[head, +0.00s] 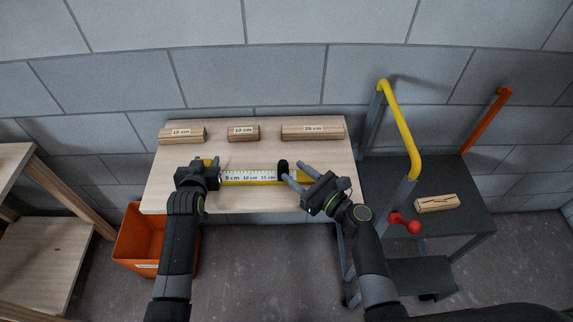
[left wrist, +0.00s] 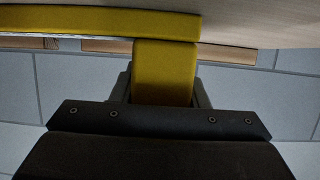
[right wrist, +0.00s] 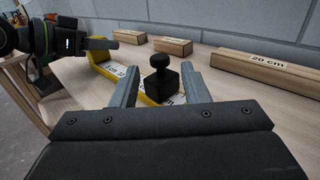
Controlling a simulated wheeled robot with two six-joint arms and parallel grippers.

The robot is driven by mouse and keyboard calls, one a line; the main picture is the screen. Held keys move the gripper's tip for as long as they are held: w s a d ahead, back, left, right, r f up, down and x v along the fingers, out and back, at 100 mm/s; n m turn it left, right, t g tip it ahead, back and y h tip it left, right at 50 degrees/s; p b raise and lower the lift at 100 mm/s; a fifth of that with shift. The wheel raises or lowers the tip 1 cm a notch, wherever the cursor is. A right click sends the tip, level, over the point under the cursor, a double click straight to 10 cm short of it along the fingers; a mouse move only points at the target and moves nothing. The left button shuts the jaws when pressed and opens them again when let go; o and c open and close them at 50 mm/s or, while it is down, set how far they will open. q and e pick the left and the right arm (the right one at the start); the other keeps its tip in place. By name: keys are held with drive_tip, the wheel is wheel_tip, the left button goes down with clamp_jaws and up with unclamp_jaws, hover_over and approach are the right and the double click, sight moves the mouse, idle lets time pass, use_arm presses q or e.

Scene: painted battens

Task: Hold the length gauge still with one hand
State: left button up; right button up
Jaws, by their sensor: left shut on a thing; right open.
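The length gauge (head: 248,182) is a yellow bar with a white centimetre scale, lying along the front of the wooden table (head: 160,190). My left gripper (head: 210,166) is shut on the gauge's left end. In the left wrist view its yellow tab (left wrist: 164,72) sits between the jaws. A black knob on a block (right wrist: 160,80) stands at the gauge's right part. My right gripper (head: 294,172) is open there; in the right wrist view its fingers are on either side of the knob, and I cannot tell whether they touch it.
Three labelled wooden battens lie along the table's back: left (head: 169,139), middle (head: 240,139) and a longer 20 cm one (right wrist: 240,66). An orange bin (head: 132,245) stands below left. A grey cart (head: 460,225) at right carries another wooden block (head: 437,205).

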drive_tip(key=v, duration=0.6)
drive_tip(key=shift+s+d, duration=0.2)
drive_tip(key=shift+r, duration=0.15)
drive_tip(key=c, duration=0.3)
drive_tip(key=shift+w+d+r+n+g, duration=0.1)
drive_tip(key=shift+d+r+n+g, duration=0.1)
drive_tip(key=shift+r+n+g, duration=0.1)
drive_tip(key=shift+c, duration=1.4)
drive_tip(key=d+r+n+g, duration=0.1)
drive_tip(key=d+r+n+g+y, duration=0.1)
drive_tip(key=r+g, duration=0.1)
drive_tip(key=shift+w+d+r+g, duration=0.1)
drive_tip(key=shift+r+g, duration=0.05)
drive_tip(key=shift+g, duration=0.15)
clamp_jaws()
drive_tip(key=d+r+n+g+h, duration=0.1)
drive_tip(key=d+r+g+h, duration=0.1)
drive_tip(key=d+g, duration=0.15)
drive_tip(key=shift+t, duration=0.35)
drive_tip(key=x, duration=0.8)
drive_tip(key=r+x, duration=0.1)
drive_tip(key=x, duration=0.4)
drive_tip(key=shift+w+a, duration=0.15)
drive_tip(key=shift+w, duration=0.15)
